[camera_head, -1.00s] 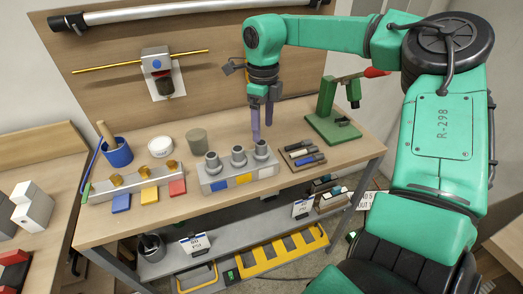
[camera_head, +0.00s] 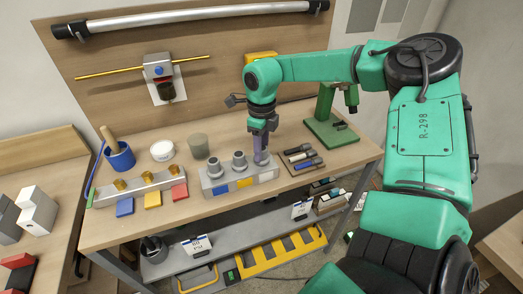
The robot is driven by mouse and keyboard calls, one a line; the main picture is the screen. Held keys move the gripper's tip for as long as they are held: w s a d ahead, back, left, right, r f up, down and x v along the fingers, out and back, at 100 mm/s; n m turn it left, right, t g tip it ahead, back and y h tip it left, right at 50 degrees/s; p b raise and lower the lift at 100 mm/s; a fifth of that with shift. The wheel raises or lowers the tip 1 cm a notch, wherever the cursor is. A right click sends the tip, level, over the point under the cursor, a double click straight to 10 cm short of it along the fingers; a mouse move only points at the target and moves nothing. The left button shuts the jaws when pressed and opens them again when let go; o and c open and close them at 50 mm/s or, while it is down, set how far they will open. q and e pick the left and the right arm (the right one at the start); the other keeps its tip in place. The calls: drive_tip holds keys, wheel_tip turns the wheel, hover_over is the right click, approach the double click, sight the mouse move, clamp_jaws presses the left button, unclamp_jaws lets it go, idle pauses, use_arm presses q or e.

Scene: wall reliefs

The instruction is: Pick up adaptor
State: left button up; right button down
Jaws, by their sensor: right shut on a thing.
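Grey metal adaptors stand in a row in a grey block (camera_head: 215,188) with blue, yellow and white patches on the bench. The left adaptor (camera_head: 214,167) and the middle adaptor (camera_head: 239,160) stand free. My right gripper (camera_head: 261,155) reaches down from above onto the right adaptor (camera_head: 262,161) and is shut on it. Its fingers hide much of that adaptor, which is still at the block. My left gripper is out of view.
A dark tray (camera_head: 302,158) with pens lies right of the block, near a green stand (camera_head: 328,120). A greenish-grey cup (camera_head: 197,146), white tub (camera_head: 162,150) and blue cup (camera_head: 119,156) stand left and behind. A brass-topped rail (camera_head: 136,188) lies left.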

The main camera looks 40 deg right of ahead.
wheel_tip(320, 180, up, 10)
drive_tip(key=shift+d+r+b, duration=0.1)
drive_tip(key=shift+b, duration=1)
wheel_tip(320, 180, up, 14)
drive_tip(key=p, duration=0.6)
drive_tip(key=shift+r, duration=0.15)
